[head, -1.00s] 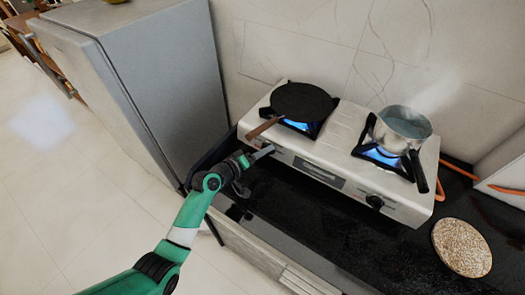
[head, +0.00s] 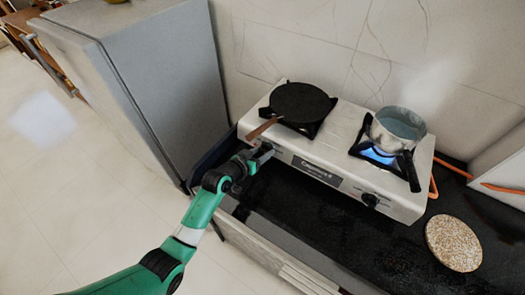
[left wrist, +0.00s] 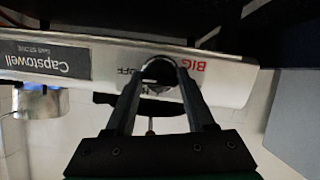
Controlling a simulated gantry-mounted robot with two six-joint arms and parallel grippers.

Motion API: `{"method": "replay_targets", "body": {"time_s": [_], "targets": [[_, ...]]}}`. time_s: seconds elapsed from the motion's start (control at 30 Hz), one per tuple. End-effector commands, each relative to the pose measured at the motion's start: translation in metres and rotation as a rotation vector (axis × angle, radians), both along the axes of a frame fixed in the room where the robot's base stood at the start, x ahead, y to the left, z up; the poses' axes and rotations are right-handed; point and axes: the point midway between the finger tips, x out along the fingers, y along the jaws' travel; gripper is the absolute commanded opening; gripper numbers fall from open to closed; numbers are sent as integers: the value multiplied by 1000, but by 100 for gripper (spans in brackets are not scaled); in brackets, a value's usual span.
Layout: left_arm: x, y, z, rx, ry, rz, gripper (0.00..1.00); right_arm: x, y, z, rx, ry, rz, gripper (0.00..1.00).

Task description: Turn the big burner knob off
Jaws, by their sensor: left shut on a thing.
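The white two-burner stove (head: 345,150) stands on the black counter. My left gripper (head: 264,151) is at the left end of its front panel, shut on the big burner knob. In the left wrist view the two fingers (left wrist: 160,82) sit on either side of the dark round knob (left wrist: 158,68), beside the red "BIG" lettering (left wrist: 190,78) and partly hidden "OFF" lettering. The left burner under the black pan (head: 300,102) shows no flame. The right burner (head: 378,155) has a blue flame under a steaming metal pot (head: 396,128). My right gripper is not in view.
A second knob (head: 370,200) is at the right of the stove front. The pan's wooden handle (head: 264,128) reaches out above my left gripper. A round speckled board (head: 453,243) and orange hose (head: 455,170) are at the right. A grey cabinet (head: 150,90) stands left.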

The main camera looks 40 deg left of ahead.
Motion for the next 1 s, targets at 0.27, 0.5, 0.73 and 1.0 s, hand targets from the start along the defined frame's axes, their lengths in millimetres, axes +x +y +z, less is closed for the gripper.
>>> {"method": "replay_targets", "body": {"time_s": [0.27, 0.5, 0.73, 1.0], "targets": [[0, 0, 0, 40, 7, -8, 0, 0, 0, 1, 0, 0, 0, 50], [0, 0, 0, 41, 7, -8, 0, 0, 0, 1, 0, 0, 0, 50], [0, 0, 0, 40, 7, -8, 81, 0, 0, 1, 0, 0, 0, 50], [0, 0, 0, 38, 6, -8, 84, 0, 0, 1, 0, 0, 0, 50]]}}
